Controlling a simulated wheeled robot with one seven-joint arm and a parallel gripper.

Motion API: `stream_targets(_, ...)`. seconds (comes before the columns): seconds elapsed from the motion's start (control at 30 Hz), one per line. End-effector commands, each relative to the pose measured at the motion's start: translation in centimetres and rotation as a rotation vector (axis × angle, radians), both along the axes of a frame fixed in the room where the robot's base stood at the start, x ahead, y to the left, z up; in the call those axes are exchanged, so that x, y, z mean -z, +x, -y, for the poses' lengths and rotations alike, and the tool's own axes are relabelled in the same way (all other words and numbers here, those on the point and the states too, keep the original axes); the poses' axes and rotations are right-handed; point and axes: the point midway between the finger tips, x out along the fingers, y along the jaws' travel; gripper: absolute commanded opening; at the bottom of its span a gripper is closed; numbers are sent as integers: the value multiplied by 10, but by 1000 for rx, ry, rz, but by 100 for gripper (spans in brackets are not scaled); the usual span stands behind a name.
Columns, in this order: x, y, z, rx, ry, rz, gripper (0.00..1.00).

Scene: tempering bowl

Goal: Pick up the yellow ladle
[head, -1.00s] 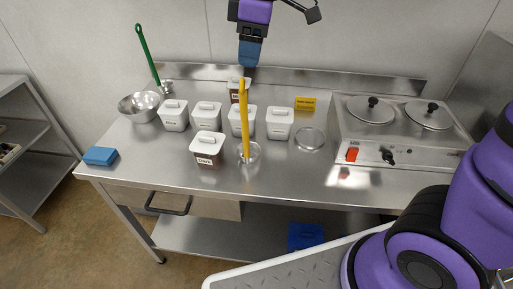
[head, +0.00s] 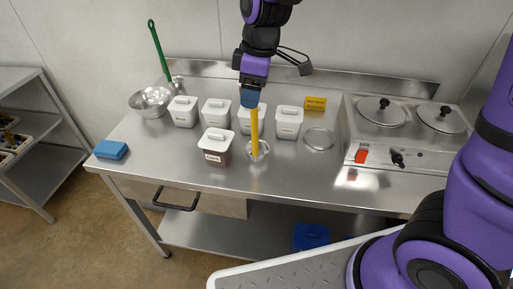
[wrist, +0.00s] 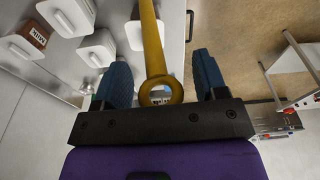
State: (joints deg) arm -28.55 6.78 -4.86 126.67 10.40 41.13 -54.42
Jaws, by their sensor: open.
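The yellow ladle (head: 254,132) stands upright on the steel counter, its lower end in a clear round holder (head: 258,151). My gripper (head: 250,98) is at the top of its handle. In the wrist view the yellow handle (wrist: 152,40) and its ringed end lie between the two blue fingers of my gripper (wrist: 160,82), with a gap on each side. The gripper is open. The ladle's bowl end is hard to make out.
Several white lidded tubs stand close by, one dark-filled tub (head: 215,147) just left of the ladle. A steel bowl (head: 150,101) with a green-handled ladle (head: 158,48) is at the back left. A two-lidded warmer (head: 400,135) stands right. A blue block (head: 111,150) lies front left.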

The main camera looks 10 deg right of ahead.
Motion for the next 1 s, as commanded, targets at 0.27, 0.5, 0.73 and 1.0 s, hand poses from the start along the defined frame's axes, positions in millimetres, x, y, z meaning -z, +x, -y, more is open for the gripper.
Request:
stream_targets(0.27,0,0,0,0,0,0,47)
stream_targets(0.5,0,0,0,0,1,0,0)
stream_targets(0.73,-1,0,0,0,1,0,0)
stream_targets(1.0,-17,0,0,0,2,3,0)
